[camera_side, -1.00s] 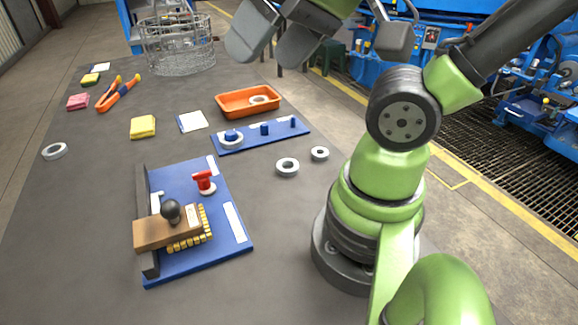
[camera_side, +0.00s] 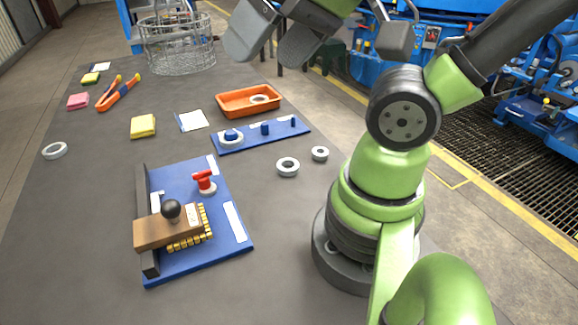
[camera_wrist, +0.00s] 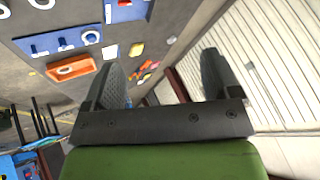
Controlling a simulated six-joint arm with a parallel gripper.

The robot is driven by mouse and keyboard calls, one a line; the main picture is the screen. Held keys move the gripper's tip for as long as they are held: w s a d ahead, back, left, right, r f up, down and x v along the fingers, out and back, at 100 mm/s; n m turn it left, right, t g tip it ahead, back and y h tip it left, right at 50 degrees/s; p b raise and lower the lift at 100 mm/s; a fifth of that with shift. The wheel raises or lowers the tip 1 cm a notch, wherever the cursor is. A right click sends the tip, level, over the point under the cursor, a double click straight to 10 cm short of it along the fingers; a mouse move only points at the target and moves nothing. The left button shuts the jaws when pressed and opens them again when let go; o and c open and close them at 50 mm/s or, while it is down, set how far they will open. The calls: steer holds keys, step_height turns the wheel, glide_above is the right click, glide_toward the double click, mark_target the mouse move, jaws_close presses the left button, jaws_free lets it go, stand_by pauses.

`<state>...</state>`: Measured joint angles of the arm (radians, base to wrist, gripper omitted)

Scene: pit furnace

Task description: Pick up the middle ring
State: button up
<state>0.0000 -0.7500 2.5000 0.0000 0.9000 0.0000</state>
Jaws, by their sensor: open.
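Several light grey rings are in the side view. One ring (camera_side: 288,167) and a smaller ring (camera_side: 320,153) lie flat on the table right of centre. Another ring (camera_side: 54,151) lies alone at the left. One ring (camera_side: 231,140) is around the left peg of the blue peg board (camera_side: 280,137), and one ring (camera_side: 260,99) lies in the orange tray (camera_side: 235,105). I cannot tell for sure which is the middle ring. My gripper (camera_side: 275,45) is high above the table, partly cut off at the top, and apart from all rings. In the wrist view its jaws (camera_wrist: 162,65) are open and empty.
A blue fixture (camera_side: 225,235) with a brown block, black knob and red handle stands at the front. Yellow blocks, a pink block (camera_side: 78,102), orange pliers (camera_side: 118,93) and a wire basket (camera_side: 180,45) lie farther back. Table around the loose rings is clear.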

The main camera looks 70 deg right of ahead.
steer(key=m+g+h, duration=0.2)
steer(key=m+g, duration=0.5)
steer(key=m, duration=1.2)
glide_above(286, 162)
steer(key=a, duration=0.2)
steer(key=f, duration=2.5)
steer(key=shift+s+f, duration=0.15)
steer(key=shift+s, duration=0.2)
steer(key=shift+f, duration=2.9)
